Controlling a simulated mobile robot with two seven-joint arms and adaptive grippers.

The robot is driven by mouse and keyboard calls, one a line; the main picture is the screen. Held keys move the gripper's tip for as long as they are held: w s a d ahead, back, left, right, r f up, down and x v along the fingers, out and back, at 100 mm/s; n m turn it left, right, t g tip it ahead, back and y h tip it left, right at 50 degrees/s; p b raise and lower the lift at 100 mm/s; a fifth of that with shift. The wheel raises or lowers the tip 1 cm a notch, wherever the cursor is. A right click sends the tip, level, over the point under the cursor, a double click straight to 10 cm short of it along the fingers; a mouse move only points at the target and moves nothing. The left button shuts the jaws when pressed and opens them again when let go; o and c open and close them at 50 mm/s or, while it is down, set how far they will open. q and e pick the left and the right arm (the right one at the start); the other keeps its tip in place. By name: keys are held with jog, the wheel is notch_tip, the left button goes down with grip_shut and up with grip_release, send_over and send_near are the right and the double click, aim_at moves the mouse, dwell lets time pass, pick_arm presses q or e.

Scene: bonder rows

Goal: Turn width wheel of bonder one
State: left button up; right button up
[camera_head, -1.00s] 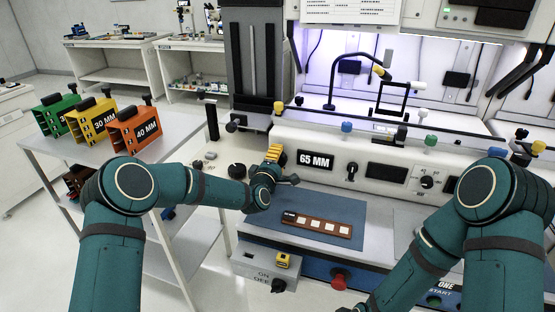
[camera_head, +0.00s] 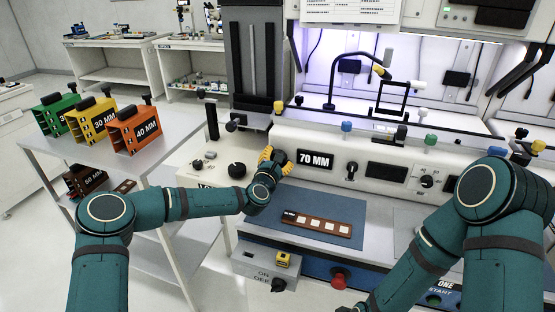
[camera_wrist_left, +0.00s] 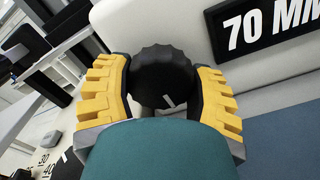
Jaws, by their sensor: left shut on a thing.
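The black width wheel (camera_wrist_left: 157,77) sits on the front panel of the bonder and has a pale index mark near its lower edge. My left gripper (camera_head: 273,157) has its yellow fingers on both sides of the wheel, shut on it; the yellow fingers also show in the left wrist view (camera_wrist_left: 160,90). The display (camera_head: 314,160) to the right of the wheel reads 70 MM; it also shows in the left wrist view (camera_wrist_left: 268,30). My right arm is at the right in the head view, but its gripper is out of view.
A brown strip with white squares (camera_head: 317,224) lies on the blue mat (camera_head: 340,205) below the panel. A red button (camera_head: 338,278) is on the lower front.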

pick_arm(q)
jog(key=n, duration=0.5)
jog(key=shift+f, duration=0.1)
dwell(0.4)
jog(key=o, duration=1.2)
jog(key=v, duration=1.2)
jog(key=shift+s, duration=0.1)
